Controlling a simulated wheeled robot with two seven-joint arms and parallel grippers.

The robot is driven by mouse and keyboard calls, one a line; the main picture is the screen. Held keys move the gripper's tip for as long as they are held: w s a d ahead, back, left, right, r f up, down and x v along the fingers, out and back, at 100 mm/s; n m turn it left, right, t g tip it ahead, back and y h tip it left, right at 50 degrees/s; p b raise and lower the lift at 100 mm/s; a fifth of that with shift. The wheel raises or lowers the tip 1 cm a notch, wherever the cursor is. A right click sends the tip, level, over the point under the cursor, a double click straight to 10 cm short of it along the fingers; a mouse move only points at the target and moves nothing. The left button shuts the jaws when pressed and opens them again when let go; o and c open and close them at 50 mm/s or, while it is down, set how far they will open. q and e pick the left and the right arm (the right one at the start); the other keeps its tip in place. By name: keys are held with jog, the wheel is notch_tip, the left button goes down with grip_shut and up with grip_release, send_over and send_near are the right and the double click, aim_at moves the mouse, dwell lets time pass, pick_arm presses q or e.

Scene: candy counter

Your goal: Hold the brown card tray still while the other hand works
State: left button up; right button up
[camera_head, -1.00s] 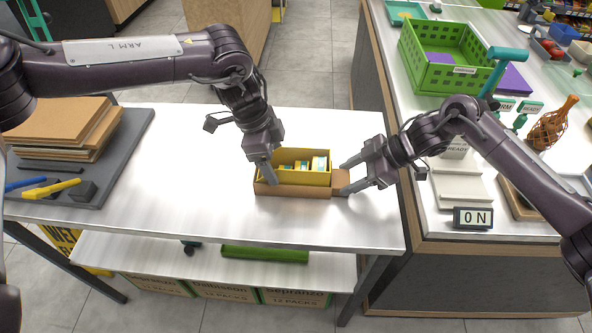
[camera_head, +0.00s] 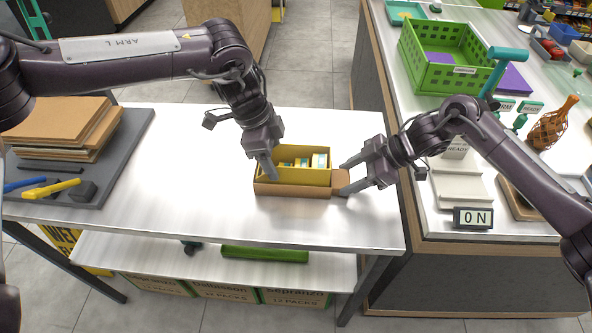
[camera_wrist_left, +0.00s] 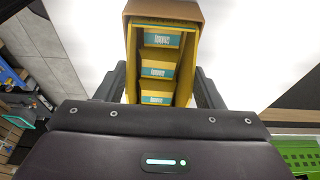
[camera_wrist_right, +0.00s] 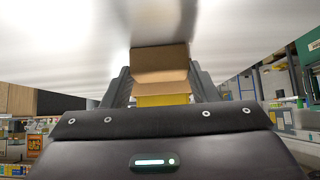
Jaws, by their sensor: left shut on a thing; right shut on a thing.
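The brown card tray (camera_head: 300,190) lies on the white table with its long side facing me. A yellow box (camera_head: 318,178) with several teal-and-white packs (camera_head: 302,163) in it sits over the tray, its lower part hidden behind the tray's front wall. My left gripper (camera_head: 269,170) is shut on the left part of the yellow box. The left wrist view shows the box (camera_wrist_left: 186,62) between its fingers. My right gripper (camera_head: 345,178) is shut on the tray's right end. The right wrist view shows the brown card (camera_wrist_right: 160,62) between its fingers.
Brown card sheets (camera_head: 60,125) are stacked on a grey mat (camera_head: 125,150) at left, near a yellow-handled tool (camera_head: 52,188). The table between mat and tray is clear. A counter at right holds a green crate (camera_head: 440,75) and a sign reading "0 N" (camera_head: 473,218).

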pick_arm(q)
jog(key=shift+r, duration=0.25)
dwell(0.3)
jog(key=shift+r, duration=2.45)
pick_arm(e)
jog(key=o, duration=0.8)
jog(key=shift+o, duration=0.2)
jog(key=shift+d+r, duration=0.1)
jog(key=shift+v, duration=3.1)
